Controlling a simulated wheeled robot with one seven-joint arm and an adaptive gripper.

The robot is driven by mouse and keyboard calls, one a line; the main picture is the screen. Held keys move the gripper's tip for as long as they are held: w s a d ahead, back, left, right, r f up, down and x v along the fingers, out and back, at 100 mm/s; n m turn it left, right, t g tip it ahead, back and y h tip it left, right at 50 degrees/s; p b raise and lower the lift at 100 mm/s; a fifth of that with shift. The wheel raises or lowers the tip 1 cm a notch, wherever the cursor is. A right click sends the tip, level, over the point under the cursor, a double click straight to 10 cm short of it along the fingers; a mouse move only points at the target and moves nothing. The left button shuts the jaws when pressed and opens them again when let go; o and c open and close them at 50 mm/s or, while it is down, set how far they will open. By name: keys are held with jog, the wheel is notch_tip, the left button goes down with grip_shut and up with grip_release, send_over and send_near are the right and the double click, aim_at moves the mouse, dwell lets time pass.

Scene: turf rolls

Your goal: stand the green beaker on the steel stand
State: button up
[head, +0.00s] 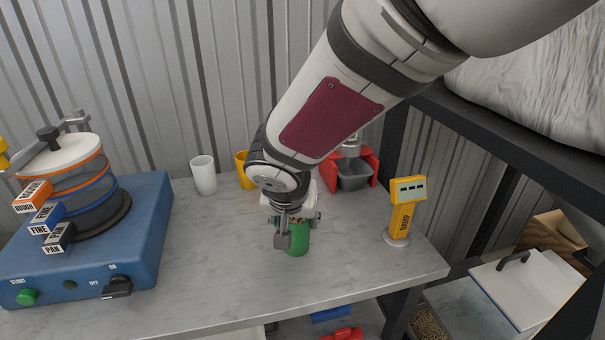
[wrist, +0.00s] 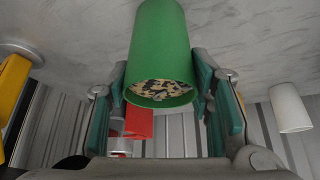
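The green beaker (head: 298,238) is upright at the middle of the bench, partly behind my gripper (head: 292,222). In the wrist view the green beaker (wrist: 163,50) fills the space between the fingers of my gripper (wrist: 160,80), and speckled grains show in its mouth. I cannot pick out the steel stand for certain; my arm hides part of the back of the bench.
A blue sieve shaker (head: 85,250) fills the bench's left. A white beaker (head: 203,175) and a yellow beaker (head: 243,170) stand at the back. A red holder with a grey cup (head: 354,174) is back right, a yellow meter (head: 404,210) at right. Bare bench (head: 215,260) lies left of the gripper.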

jog(key=o, duration=0.4)
jog(key=shift+r, duration=0.15)
jog(key=shift+s+r+p, duration=0.1)
jog(key=shift+r+p, duration=0.25)
jog(key=shift+p, duration=0.05)
jog(key=d+p+v, duration=0.1)
jog(key=p+v, duration=0.1)
jog(key=v, duration=0.9)
jog(key=s+d+r+g+h, duration=0.1)
jog(key=s+d+r, duration=0.1)
jog(key=s+d, duration=0.35)
jog(key=s+d+r+g, duration=0.1)
jog(key=s+d, duration=0.1)
jog(key=d, duration=0.7)
jog(key=shift+n+g+y, duration=0.6)
jog(key=shift+g+y, duration=0.3)
jog(key=s+d, duration=0.2)
jog(key=s, duration=0.3)
jog(key=s+d+f, duration=0.1)
jog(key=s+d, duration=0.1)
jog(key=s, duration=0.3)
jog(key=s+d, duration=0.2)
jog(key=s, duration=0.3)
jog(key=shift+s+d+f, duration=0.2)
jog(key=shift+d, duration=0.2)
